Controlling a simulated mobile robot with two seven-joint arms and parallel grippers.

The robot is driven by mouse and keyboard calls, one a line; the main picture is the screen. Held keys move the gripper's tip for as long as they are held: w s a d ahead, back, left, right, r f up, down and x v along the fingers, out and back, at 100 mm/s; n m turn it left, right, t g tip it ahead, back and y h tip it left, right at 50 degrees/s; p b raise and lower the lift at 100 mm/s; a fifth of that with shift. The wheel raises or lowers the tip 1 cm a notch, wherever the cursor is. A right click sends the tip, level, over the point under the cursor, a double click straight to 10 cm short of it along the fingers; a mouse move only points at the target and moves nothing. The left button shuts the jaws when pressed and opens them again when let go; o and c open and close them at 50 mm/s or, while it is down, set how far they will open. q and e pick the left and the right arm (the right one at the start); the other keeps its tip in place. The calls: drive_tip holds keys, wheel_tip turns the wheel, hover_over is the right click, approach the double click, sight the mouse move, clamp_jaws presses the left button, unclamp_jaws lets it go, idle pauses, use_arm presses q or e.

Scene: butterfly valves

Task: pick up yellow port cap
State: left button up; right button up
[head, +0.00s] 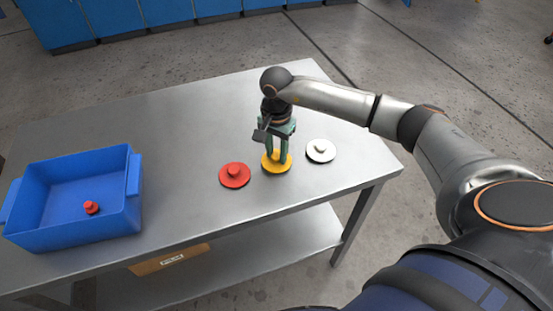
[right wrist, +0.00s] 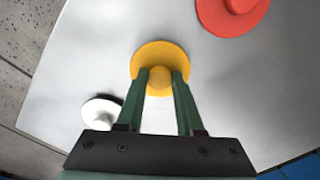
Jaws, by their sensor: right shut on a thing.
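The yellow port cap (head: 276,167) is a flat round disc with a raised knob, on the metal table between a red cap and a white cap. My right gripper (head: 277,155) points down over it, with its green fingers shut on the knob. In the right wrist view the yellow cap (right wrist: 160,55) lies between the two fingertips (right wrist: 160,80), and the knob shows between them. The cap looks to be at table level; I cannot tell a small gap. My left gripper is not in view.
A red cap (head: 234,175) lies just left of the yellow one and a white cap (head: 321,151) just right. A blue bin (head: 125,205) with a small red piece (head: 91,207) inside stands at the table's left. The metal table (head: 190,130) is clear behind the caps.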

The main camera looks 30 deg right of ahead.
clamp_jaws()
